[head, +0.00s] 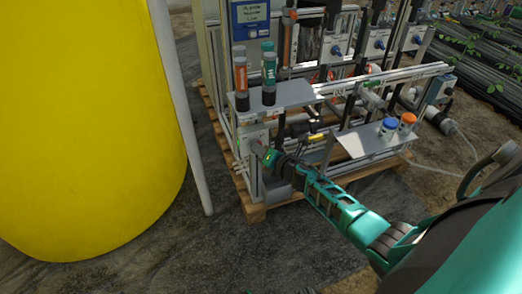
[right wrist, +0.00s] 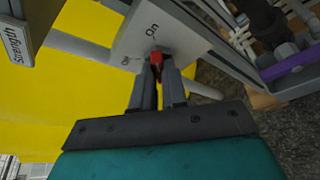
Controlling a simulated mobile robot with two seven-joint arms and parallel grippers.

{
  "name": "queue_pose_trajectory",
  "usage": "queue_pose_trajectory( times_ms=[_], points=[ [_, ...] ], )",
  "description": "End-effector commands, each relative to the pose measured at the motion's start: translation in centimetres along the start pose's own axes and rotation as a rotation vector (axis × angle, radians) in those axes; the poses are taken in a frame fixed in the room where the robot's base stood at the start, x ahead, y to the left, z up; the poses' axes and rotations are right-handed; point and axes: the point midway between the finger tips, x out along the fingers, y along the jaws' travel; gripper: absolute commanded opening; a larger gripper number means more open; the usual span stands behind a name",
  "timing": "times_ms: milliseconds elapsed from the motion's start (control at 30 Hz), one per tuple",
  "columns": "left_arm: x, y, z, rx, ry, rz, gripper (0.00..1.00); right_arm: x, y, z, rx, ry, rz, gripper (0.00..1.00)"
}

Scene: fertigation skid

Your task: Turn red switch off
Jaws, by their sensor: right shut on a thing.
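The red switch (right wrist: 156,58) sits on a light grey switch box (right wrist: 178,32) in the right wrist view. The box carries an "On" label above the switch and another label to its left, which looks like "Off". My right gripper (right wrist: 157,72) is shut on the red switch, one finger on each side of it. In the head view the switch box (head: 252,137) is on the front left post of the skid, and my right gripper (head: 262,150) reaches it from the right. The switch itself is mostly hidden there. My left gripper is not in view.
A large yellow tank (head: 85,120) and a white pipe (head: 185,110) stand left of the skid. Bottles (head: 269,75) stand on a shelf (head: 285,96) above the switch box. A lower shelf (head: 362,141) holds jars with blue and orange lids. A wooden pallet (head: 256,213) lies underneath.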

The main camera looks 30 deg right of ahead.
Motion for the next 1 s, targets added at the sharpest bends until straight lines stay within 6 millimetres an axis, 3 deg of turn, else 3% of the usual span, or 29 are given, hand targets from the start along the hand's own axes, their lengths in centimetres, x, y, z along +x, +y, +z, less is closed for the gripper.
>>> queue_pose_trajectory(
  times_ms=[367,1000],
  points=[
    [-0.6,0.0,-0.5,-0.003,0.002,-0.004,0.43,-0.1,0.3,0.2,-0.148,0.002,-0.06,0.0],
    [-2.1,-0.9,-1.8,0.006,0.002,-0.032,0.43,0.1,0.8,0.1,-0.698,0.001,-0.288,0.0]
  ],
)
